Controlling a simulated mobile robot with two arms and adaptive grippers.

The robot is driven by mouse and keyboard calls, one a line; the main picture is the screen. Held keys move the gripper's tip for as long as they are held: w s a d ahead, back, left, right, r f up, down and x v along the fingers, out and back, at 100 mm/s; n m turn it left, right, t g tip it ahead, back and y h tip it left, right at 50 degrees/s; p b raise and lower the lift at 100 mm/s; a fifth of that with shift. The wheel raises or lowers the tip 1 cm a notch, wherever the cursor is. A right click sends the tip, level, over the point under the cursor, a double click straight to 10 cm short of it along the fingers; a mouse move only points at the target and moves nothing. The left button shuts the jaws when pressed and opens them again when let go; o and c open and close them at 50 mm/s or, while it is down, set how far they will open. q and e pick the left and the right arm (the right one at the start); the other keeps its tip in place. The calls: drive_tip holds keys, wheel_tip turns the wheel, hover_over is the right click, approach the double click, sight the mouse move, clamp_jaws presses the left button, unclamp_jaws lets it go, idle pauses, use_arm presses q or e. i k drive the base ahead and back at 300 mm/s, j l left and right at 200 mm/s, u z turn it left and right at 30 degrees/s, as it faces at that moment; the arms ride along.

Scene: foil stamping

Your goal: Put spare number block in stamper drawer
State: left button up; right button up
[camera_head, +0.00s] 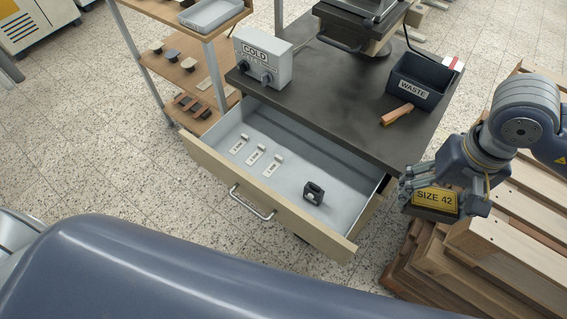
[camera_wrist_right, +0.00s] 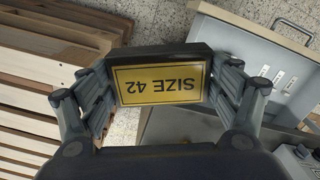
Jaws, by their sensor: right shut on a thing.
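My right gripper (camera_head: 445,200) is shut on a dark block with a yellow face reading "SIZE 42" (camera_head: 434,198). In the right wrist view the block (camera_wrist_right: 160,84) sits between the two fingers (camera_wrist_right: 160,95), its lettering upside down. The gripper holds it in the air, to the right of the open stamper drawer (camera_head: 290,205). The drawer has a grey inside and a pale wooden front with a metal handle (camera_head: 252,203). It also shows in the right wrist view (camera_wrist_right: 240,42). Three small white labelled pieces (camera_head: 255,155) and a dark clip-like part (camera_head: 313,193) lie in it. My left gripper is not in view.
The dark bench top above the drawer carries a grey "COLD" control box (camera_head: 263,57), a stamping press (camera_head: 355,22), a "WASTE" bin (camera_head: 418,80) and an orange-brown piece (camera_head: 397,114). Stacked wooden pallets (camera_head: 500,232) stand below the right gripper. A shelf rack (camera_head: 185,75) stands left.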

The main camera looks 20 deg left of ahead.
sight(332, 218)
drive_tip(key=u, duration=2.45)
drive_tip(key=k+l+u, duration=0.2)
drive_tip(key=k, duration=0.2)
drive_tip(key=k+l+u, duration=0.25)
drive_tip(key=k, duration=0.15)
drive_tip(key=k+l, duration=0.1)
drive_tip(key=k, duration=0.7)
